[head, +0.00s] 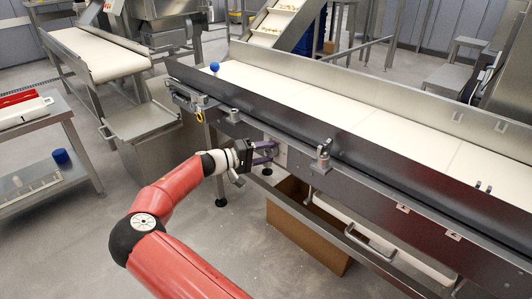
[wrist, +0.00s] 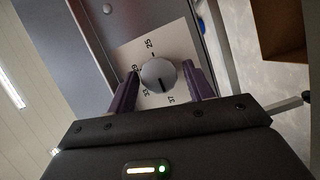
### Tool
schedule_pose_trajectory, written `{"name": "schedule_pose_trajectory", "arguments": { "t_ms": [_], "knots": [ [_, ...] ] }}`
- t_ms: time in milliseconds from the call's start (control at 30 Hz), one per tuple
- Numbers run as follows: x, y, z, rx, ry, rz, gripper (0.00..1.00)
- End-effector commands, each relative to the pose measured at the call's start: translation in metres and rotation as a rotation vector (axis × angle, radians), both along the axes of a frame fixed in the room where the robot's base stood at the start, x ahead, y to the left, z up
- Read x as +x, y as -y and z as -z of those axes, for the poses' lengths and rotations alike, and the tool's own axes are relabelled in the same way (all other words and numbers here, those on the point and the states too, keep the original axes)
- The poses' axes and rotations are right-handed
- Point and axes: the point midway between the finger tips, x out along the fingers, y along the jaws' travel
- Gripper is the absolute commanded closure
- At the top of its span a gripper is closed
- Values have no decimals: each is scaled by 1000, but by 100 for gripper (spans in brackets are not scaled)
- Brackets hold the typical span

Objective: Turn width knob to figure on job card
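The width knob (wrist: 158,72) is a round grey knob on a pale dial plate (wrist: 150,47) in the wrist view. Figures 25, 33 and 37 can be made out around it; another is partly hidden by a finger. The dark mark on the knob points down the picture, between 33 and 37. My gripper (wrist: 161,75) has its purple fingers one on each side of the knob, apart, with narrow gaps seeming to show. In the head view my gripper (head: 268,152) is at the plate on the conveyor's side, hiding the knob. I cannot make out a job card.
The plate is on the dark side wall of a long white-belted conveyor (head: 330,112). A clamp post (head: 322,157) stands right of my gripper. A brown carton (head: 310,235) and a rail with a handle (head: 370,243) are below.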

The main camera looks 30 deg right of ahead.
Motion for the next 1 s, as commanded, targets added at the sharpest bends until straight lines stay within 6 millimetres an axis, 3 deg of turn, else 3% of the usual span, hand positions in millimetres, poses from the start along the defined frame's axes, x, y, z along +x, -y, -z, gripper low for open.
{"name": "schedule_pose_trajectory", "arguments": {
  "t_ms": [367,800,1000],
  "knots": [
    [0,-3,0,0,2,1,41],
    [3,-67,-4,1,2,-1,41],
    [3,-78,-5,0,2,0,41]
  ]
}}
